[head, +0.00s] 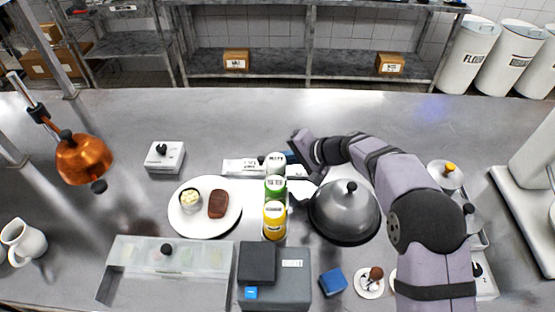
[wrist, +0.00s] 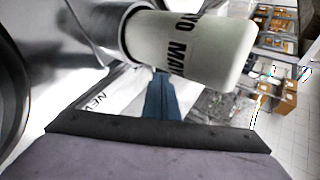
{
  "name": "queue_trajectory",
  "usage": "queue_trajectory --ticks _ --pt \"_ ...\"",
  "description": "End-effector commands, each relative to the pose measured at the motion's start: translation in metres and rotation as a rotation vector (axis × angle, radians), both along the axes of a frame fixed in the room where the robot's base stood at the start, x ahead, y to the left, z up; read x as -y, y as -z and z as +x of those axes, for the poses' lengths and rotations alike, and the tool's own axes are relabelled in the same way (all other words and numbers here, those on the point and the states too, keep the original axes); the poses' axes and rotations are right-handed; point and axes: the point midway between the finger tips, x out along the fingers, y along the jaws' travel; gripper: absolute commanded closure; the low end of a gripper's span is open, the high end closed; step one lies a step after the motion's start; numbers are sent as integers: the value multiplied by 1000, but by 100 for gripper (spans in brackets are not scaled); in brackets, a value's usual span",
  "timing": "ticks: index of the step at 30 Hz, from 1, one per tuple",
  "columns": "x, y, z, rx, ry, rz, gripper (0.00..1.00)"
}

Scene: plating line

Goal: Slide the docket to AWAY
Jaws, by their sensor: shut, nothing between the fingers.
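A flat light strip (head: 240,166) with dark lettering lies behind the bottles in the head view; its print is too small to read there. In the wrist view a white surface marked NEW (wrist: 92,98) lies below and left of my fingers. A white slip (head: 302,189) shows between the bottles and the dome; I cannot tell whether it is the docket. My gripper (head: 291,156) is shut and empty, low behind the bottles. Its blue fingers (wrist: 160,90) show in the wrist view, their tips near a mayo bottle (wrist: 190,48). The bottles partly hide the fingertips and strip.
Bottles (head: 274,187) stand in a row close in front of my gripper. A steel dome (head: 344,212) is right of them. A plate (head: 190,226) with food is at the left, a lidded container (head: 205,255) and dark boxes (head: 290,291) in front. The back counter is clear.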

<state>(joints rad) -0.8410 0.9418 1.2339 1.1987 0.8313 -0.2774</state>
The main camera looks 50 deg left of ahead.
Motion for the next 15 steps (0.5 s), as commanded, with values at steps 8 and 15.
queue_trajectory --ticks 8,15 --pt "22 -18 8 1 2 2 100" --pt "52 -42 18 1 3 1 100"
